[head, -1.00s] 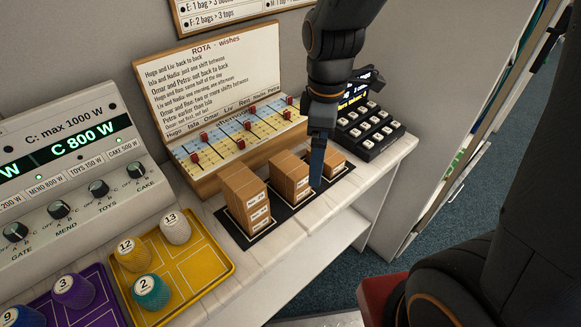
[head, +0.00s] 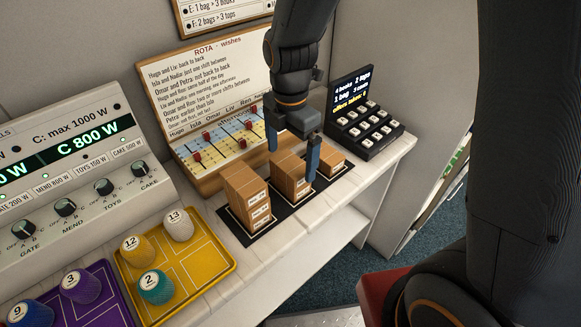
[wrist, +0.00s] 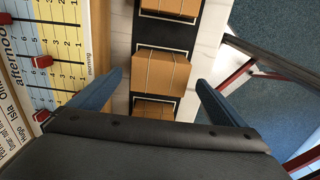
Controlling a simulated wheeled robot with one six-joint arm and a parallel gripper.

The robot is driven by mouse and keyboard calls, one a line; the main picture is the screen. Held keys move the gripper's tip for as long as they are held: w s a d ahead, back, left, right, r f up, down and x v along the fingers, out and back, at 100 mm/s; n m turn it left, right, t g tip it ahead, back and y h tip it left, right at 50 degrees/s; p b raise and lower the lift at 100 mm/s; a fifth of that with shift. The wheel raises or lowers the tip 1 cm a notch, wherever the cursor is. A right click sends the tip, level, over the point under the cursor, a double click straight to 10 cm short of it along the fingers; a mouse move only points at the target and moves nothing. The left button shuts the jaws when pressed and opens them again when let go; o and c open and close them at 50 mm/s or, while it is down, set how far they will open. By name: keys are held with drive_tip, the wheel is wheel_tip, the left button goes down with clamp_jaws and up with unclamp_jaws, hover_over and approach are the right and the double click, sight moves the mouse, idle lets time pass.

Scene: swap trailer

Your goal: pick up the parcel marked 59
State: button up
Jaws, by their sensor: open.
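Brown parcels with small white labels stand on a black mat (head: 262,234) in three stacks: a taller left stack (head: 246,199), a middle stack (head: 290,182) and a low right stack (head: 331,161). The labels are too small to read surely, so I cannot tell which parcel is marked 59. My gripper (head: 293,162) is open over the middle stack, one blue finger on its far side and one on its near side. In the wrist view, the middle stack's top parcel (wrist: 161,75) lies between the spread fingers (wrist: 160,82); no contact shows.
The rota board (head: 215,75) with red markers stands close behind the stacks. A black keypad (head: 364,120) with a screen is to the right. A yellow tray (head: 205,262) with numbered pots lies left. The shelf's front edge (head: 330,210) is clear.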

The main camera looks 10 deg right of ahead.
sight(290, 163)
drive_tip(key=shift+f+p, duration=0.35)
drive_tip(key=shift+f, duration=1.35)
drive_tip(key=c, duration=1.2)
drive_tip(key=shift+r, duration=0.1)
